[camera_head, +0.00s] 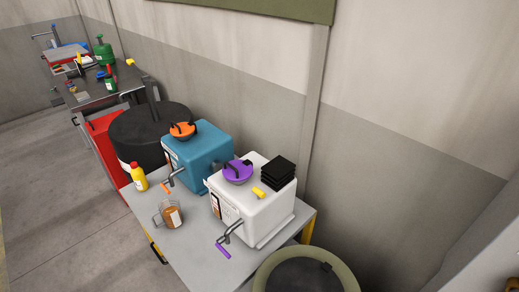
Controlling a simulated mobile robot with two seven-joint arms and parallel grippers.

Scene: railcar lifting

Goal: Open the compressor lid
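A blue box-shaped machine (207,150) and a white one (254,211) stand side by side on a grey table (188,252). Either could be the compressor; I cannot tell which. An orange round lid (183,130) with a dark handle sits on top of the blue machine. A purple round lid (238,171) with a dark handle sits on the white one. Both lids look closed. Each machine has a metal spout or lever at its front, with an orange end on the blue one and a purple end on the white one. Neither of my grippers is in view.
A yellow bottle (139,178) and a glass jug (170,215) with brown contents stand at the table's left. Black pads (278,171) and a small yellow item lie on the white machine. Dark drums flank the table. A wall runs close behind. Floor is clear at left.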

